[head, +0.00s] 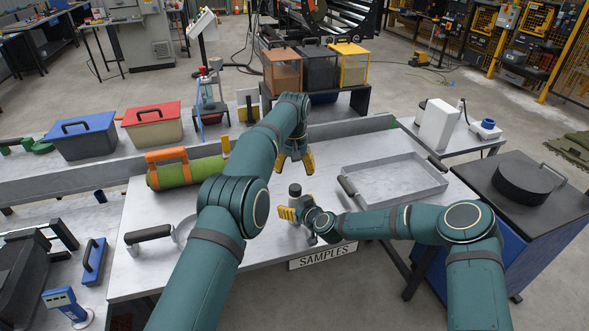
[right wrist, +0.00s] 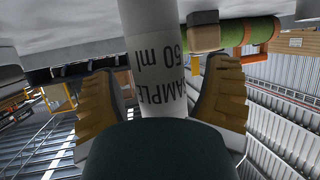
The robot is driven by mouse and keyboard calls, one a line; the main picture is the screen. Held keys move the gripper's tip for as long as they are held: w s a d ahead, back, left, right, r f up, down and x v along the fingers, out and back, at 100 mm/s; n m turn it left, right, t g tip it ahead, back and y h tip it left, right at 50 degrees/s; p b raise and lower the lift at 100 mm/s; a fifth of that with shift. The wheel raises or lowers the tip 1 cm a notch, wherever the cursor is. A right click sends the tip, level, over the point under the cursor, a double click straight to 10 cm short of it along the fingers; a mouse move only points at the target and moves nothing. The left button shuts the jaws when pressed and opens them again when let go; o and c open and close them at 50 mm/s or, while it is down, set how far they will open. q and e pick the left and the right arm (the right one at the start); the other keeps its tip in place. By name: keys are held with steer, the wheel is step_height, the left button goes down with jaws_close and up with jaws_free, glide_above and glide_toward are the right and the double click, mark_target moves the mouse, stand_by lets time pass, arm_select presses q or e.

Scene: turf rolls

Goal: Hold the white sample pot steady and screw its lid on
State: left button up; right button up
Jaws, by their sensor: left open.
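The white sample pot (right wrist: 160,65), lettered "SAMPLE 50 ml", stands between the yellow fingers of my right gripper (right wrist: 160,100). In the head view the pot (head: 297,203) is small and upright near the table's front, partly hidden by the right fingers. The dark lid (head: 295,189) shows on top of it; how far it is screwed down cannot be told. My left gripper (head: 295,163) points down above the lid, open and empty, with a gap between its fingertips and the lid.
A grey tray (head: 394,205) lies to the right on the table. A SAMPLES sign (head: 322,256) is on the front edge. The table between roll and tray is mostly clear.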

steer(key=shift+s+d, duration=0.1)
steer(key=v, duration=1.1)
steer(key=shift+s, duration=0.4)
steer(key=shift+d+r, duration=0.1)
